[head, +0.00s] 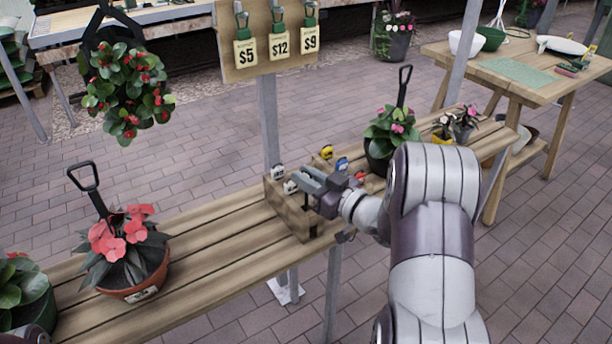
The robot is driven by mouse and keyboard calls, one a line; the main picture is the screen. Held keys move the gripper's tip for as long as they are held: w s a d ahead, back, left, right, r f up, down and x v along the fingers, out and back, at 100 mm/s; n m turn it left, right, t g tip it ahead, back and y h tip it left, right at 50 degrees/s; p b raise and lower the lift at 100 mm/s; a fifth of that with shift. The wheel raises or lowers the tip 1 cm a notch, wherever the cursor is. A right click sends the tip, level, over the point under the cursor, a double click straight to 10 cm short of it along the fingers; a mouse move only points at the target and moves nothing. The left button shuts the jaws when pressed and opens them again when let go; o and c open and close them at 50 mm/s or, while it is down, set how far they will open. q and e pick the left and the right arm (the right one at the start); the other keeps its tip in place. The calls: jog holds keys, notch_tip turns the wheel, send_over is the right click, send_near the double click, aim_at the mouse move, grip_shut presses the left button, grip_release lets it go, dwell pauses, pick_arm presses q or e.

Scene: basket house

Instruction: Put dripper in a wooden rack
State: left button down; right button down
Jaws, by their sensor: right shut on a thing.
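The wooden rack (290,212) is a low box on the slatted bench, left of my right gripper. Small white-and-dark pieces that look like drippers show at its left end, one at the back (278,171) and one nearer the fingers (290,187). A yellow piece (327,152), a blue piece (342,164) and a red-and-white piece (360,176) show behind the gripper. My right gripper (311,182) is over the rack, shut on what appears to be a dripper, mostly hidden by the fingers. My left gripper is not in view.
The slatted bench (215,250) has free room left of the rack. A red-flowered pot (150,280) stands at the left and a pink-flowered pot (380,165) behind my right arm. A metal post (268,120) with a price board (240,65) rises behind the rack.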

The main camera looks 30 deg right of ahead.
aim_at(308, 199)
dwell(0.3)
jog(key=shift+f+b, duration=0.95)
jog(key=shift+f, duration=0.55)
jog(key=shift+f+b, duration=0.95)
jog(key=shift+f, duration=0.55)
jog(key=c, duration=1)
grip_release()
jog(key=p+v, duration=0.2)
jog(key=v, duration=1)
jog(key=shift+s+d, duration=0.15)
jog(key=shift+s, duration=0.15)
